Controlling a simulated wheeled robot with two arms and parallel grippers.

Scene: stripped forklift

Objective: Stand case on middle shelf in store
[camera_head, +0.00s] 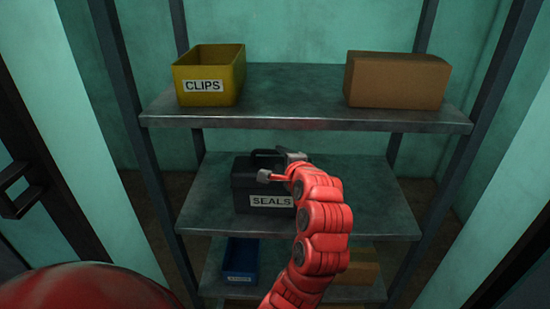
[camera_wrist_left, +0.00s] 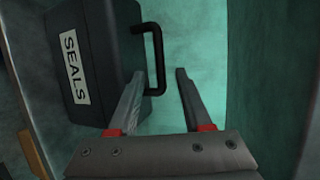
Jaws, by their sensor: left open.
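The dark case labelled SEALS (camera_head: 243,180) stands upright on the middle shelf (camera_head: 365,200), left of the shelf's centre. Its black handle (camera_head: 266,154) is raised on top. My left gripper (camera_head: 277,165) is at the case's top, by the handle, with its fingers apart. In the left wrist view the case (camera_wrist_left: 98,70) is at the left and appears turned on its side. There the open fingers (camera_wrist_left: 160,78) point toward the handle (camera_wrist_left: 156,60), which shows between them; I cannot tell whether they touch it. My right gripper is not in view.
The upper shelf (camera_head: 300,105) holds a yellow CLIPS bin (camera_head: 210,78) and a brown box (camera_head: 397,80). The lower shelf (camera_head: 210,275) holds a blue bin (camera_head: 241,260) and a partly hidden yellowish-brown box (camera_head: 363,266). Dark uprights (camera_head: 130,110) frame the shelves. The middle shelf's right side is clear.

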